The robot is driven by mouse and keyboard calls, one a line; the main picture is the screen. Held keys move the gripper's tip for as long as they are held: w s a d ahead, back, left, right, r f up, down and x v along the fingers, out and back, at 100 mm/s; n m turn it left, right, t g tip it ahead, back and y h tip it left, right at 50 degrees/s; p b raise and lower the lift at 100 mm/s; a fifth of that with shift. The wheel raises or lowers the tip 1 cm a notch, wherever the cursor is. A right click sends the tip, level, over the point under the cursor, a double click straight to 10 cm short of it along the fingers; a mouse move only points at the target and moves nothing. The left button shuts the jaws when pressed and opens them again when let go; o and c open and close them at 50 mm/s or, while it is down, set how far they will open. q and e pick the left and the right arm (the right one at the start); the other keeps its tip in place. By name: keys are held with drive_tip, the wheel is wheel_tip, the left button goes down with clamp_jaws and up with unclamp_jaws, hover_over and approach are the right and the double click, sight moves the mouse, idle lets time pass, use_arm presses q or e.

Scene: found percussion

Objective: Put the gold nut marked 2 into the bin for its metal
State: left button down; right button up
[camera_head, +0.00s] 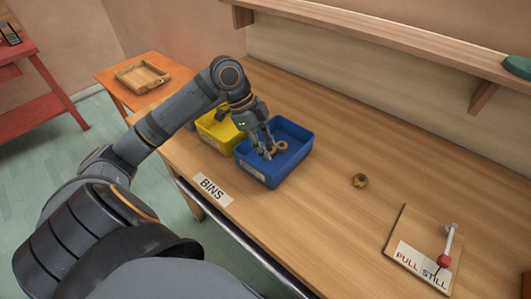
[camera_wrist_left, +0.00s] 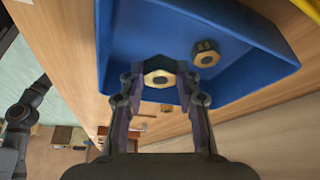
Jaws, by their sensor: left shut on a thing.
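My left gripper (camera_head: 268,152) is shut on a gold nut (camera_wrist_left: 159,78), which sits between the fingertips. The mark on this nut cannot be read. The gripper reaches down over the blue bin (camera_head: 302,152), with its fingers inside the outline of the rim. Another gold-coloured nut (camera_wrist_left: 207,53) lies in the blue bin, with a dark marking that is hard to read. The yellow bin (camera_head: 208,137) stands beside the blue one, partly hidden by my arm. The bin labels are too small to read. My right gripper is not in view.
A BINS label (camera_head: 213,190) lies in front of the bins. A board with a lever (camera_head: 447,245) and a PULL STILL label is at the right. A shelf (camera_head: 400,50) runs along the wall. The middle of the table is clear.

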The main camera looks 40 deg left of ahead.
sight(268, 162)
use_arm(q)
drive_tip(key=shift+w+a+f, duration=0.15)
drive_tip(key=shift+f, duration=0.1)
wheel_tip(268, 162, down, 4)
drive_tip(key=shift+w+a+r, duration=0.15)
drive_tip(key=shift+r, duration=0.1)
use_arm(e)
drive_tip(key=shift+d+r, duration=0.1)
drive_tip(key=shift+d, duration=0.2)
use_arm(q)
drive_tip(key=shift+s+f, duration=0.35)
drive_tip(key=shift+f, duration=0.3)
drive_tip(key=c, duration=1)
unclamp_jaws()
drive_tip(key=shift+o, duration=0.2)
drive_tip(key=shift+w+f, duration=0.15)
drive_tip(key=shift+w, duration=0.05)
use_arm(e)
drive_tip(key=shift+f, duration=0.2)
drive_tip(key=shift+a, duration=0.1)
